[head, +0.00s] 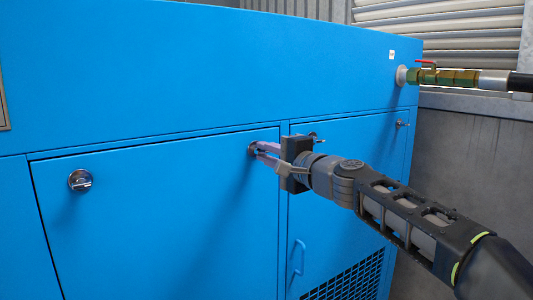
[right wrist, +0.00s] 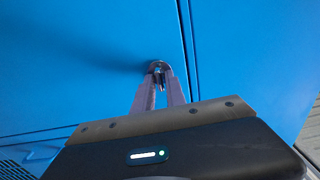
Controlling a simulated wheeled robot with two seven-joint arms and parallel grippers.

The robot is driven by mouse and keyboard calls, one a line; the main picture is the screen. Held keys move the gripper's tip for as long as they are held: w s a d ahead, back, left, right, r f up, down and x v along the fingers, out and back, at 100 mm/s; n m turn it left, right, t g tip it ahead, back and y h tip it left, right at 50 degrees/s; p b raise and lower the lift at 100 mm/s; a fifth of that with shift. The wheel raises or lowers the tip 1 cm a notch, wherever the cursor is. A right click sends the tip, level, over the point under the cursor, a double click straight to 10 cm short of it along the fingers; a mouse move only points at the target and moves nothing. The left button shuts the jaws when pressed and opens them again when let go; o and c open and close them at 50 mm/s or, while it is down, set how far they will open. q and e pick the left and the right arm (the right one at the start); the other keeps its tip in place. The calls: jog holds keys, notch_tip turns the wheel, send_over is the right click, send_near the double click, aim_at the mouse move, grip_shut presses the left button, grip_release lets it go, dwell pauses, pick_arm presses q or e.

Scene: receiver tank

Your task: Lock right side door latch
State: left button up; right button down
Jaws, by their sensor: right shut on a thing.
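The large blue cabinet has a left door panel (head: 160,215) with a round silver latch (head: 80,180) at its upper left. A second latch (head: 252,149) sits at that panel's upper right corner, mostly hidden behind my right gripper's fingertips. My right gripper (head: 262,149) reaches in from the right and is shut on this latch. In the right wrist view, the two purple-grey fingers (right wrist: 159,92) close around the silver latch (right wrist: 158,67), next to the door seam. The latch's exact turn cannot be made out. My left gripper is not in view.
The right door panel (head: 345,150) has its own latch (head: 400,123), a small handle (head: 298,257) and a vent grille (head: 350,282). A brass valve with a red lever (head: 427,64) sticks out at the upper right. A grey wall (head: 465,160) stands to the right.

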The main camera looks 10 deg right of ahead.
jog(key=shift+f, duration=0.1)
dwell(0.3)
jog(key=c, duration=1.5)
grip_release()
jog(key=shift+c, duration=0.2)
jog(key=shift+s, duration=0.1)
jog(key=b+v, duration=0.2)
jog(key=v, duration=0.5)
jog(key=shift+s, duration=0.3)
jog(key=shift+d, duration=0.15)
